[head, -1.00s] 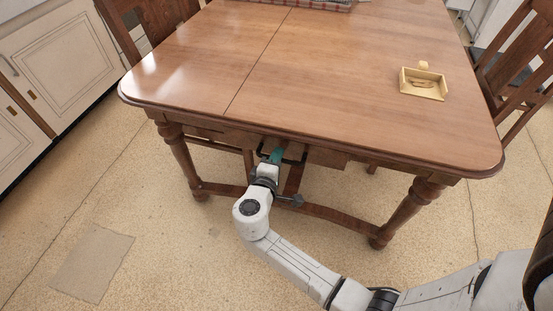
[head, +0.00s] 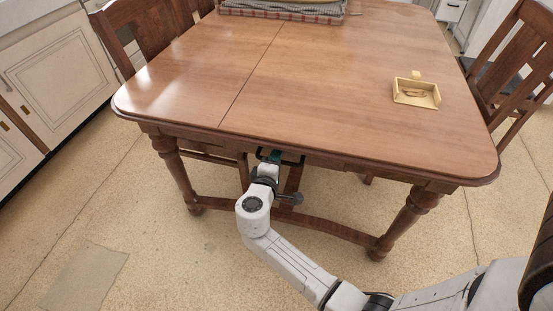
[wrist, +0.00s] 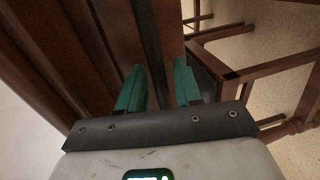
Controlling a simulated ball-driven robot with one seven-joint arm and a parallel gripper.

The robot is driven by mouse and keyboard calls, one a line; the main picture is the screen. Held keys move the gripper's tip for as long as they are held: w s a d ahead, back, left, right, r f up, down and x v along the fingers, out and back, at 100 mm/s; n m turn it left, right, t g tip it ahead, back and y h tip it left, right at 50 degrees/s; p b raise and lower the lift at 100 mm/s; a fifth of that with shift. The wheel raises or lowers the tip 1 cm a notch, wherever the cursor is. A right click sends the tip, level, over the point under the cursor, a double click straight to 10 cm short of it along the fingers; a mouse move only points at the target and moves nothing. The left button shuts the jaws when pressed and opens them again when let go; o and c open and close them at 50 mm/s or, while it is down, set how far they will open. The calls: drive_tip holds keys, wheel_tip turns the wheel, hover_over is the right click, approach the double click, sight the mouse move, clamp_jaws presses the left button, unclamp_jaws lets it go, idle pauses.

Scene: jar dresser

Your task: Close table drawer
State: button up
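The wooden table (head: 330,90) fills the middle of the head view. Its drawer front (head: 325,161) sits under the near edge, mostly hidden by the overhanging top; little of it sticks out. My gripper (head: 274,155) is at the drawer, just under the tabletop edge, with its green fingertips partly hidden beside a dark handle-like bar (head: 293,160). In the wrist view, my gripper (wrist: 158,85) has its two green fingers apart against dark brown wood. A dark strip runs between them; I cannot tell whether they touch it.
Turned table legs (head: 400,222) and a low curved stretcher (head: 335,229) stand around my arm. Chairs (head: 510,75) flank the table. A small yellow box (head: 416,94) and a checked tray (head: 285,13) are on top. Floor in front is clear.

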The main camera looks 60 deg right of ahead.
drive_tip(key=p+v, duration=0.1)
drive_tip(key=v, duration=0.9)
drive_tip(key=shift+a, duration=0.3)
drive_tip(key=s+d+f+m+g+y, duration=0.1)
drive_tip(key=s+f+m+g+y, duration=0.4)
drive_tip(key=s, duration=0.6)
drive_tip(key=s+a+f+y, duration=0.2)
drive_tip(key=s+a+y, duration=0.6)
drive_tip(key=y, duration=0.1)
wheel_tip(320, 180, up, 15)
drive_tip(key=p, duration=1.5)
drive_tip(key=shift+a+n+t, duration=0.15)
drive_tip(key=shift+n+t, duration=0.15)
drive_tip(key=shift+w+r, duration=0.1)
drive_tip(key=shift+r, duration=0.05)
